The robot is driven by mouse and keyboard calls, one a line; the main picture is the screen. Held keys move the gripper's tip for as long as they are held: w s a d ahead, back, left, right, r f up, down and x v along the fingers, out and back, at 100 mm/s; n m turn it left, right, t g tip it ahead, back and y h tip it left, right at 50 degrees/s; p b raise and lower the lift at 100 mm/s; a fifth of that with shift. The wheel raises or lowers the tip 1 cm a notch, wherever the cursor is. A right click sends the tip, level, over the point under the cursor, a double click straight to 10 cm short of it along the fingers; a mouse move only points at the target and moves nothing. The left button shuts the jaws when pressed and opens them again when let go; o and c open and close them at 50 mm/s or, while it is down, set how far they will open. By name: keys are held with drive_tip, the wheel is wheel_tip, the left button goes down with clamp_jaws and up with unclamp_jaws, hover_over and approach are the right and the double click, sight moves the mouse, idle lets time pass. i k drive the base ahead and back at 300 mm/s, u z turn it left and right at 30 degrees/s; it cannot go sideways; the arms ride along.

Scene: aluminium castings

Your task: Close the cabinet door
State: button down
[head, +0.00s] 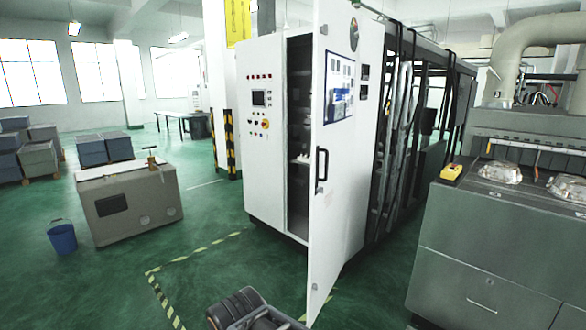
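The white cabinet door (325,228) stands open in the middle of the head view, swung out toward me from the white cabinet (262,170). Its dark upright handle (322,168) is near its left, free edge. A panel of papers in a blue frame (340,88) is fixed on its upper part. Left of the door's free edge, a dark opening (300,110) shows the inside with shelves. My gripper's fingers are not in view; only a dark part of what looks like my arm shows at the bottom edge, left of the door's lower end.
Yellow-black floor tape (158,290) runs left of the cabinet. A grey crate (130,205) and a blue bucket (62,237) stand at left. A grey workbench (490,250) with castings (500,172) stands at right. Green floor is clear between crate and cabinet.

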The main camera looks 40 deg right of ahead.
sight(336, 54)
drive_tip(key=z, duration=0.15)
drive_tip(key=i, duration=0.85)
drive_tip(key=z, duration=0.4)
